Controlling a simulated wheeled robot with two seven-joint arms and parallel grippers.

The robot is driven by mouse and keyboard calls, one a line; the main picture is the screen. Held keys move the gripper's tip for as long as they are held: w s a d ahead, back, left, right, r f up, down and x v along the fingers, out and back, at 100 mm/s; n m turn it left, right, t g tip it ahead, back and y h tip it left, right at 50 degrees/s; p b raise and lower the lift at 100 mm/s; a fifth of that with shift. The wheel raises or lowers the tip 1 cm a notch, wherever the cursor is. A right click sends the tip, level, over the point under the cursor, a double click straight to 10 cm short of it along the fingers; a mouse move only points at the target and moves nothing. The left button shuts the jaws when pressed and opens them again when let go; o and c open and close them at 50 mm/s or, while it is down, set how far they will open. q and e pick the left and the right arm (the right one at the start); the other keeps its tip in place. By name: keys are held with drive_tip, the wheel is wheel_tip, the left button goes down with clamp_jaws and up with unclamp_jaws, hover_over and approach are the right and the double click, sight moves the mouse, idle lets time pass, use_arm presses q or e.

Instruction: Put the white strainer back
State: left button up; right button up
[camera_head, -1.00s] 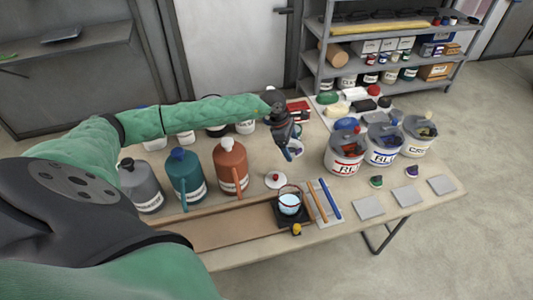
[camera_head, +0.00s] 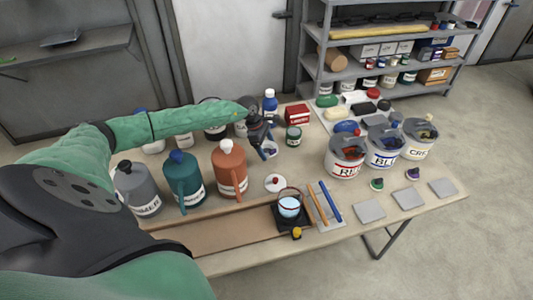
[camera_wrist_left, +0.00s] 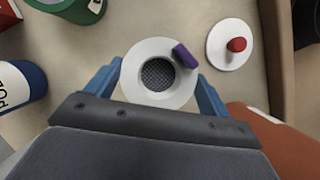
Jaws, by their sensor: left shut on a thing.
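The white strainer (camera_wrist_left: 158,75) is a white ring with a dark mesh centre and a purple tab. In the left wrist view it sits between the two blue fingers of my left gripper (camera_wrist_left: 160,88), which is shut on it. In the head view my left gripper (camera_head: 269,151) is over the middle of the table, behind the white lid with a red knob (camera_head: 275,183). The strainer is mostly hidden by the gripper there. Its height above the table is hard to tell. My right gripper is not in view.
Grey, teal and orange jugs (camera_head: 229,170) stand to the left. Labelled buckets (camera_head: 345,158) stand to the right. A glass pot (camera_head: 289,206) sits in front.

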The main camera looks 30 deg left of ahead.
sight(264, 148)
use_arm(q)
wheel_tip(264, 148, down, 3)
drive_tip(key=shift+f, duration=0.3)
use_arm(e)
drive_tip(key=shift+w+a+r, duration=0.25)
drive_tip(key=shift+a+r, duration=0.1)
use_arm(q)
drive_tip(key=shift+b, duration=0.3)
drive_tip(key=o, duration=1)
drive_tip(key=shift+c, duration=0.2)
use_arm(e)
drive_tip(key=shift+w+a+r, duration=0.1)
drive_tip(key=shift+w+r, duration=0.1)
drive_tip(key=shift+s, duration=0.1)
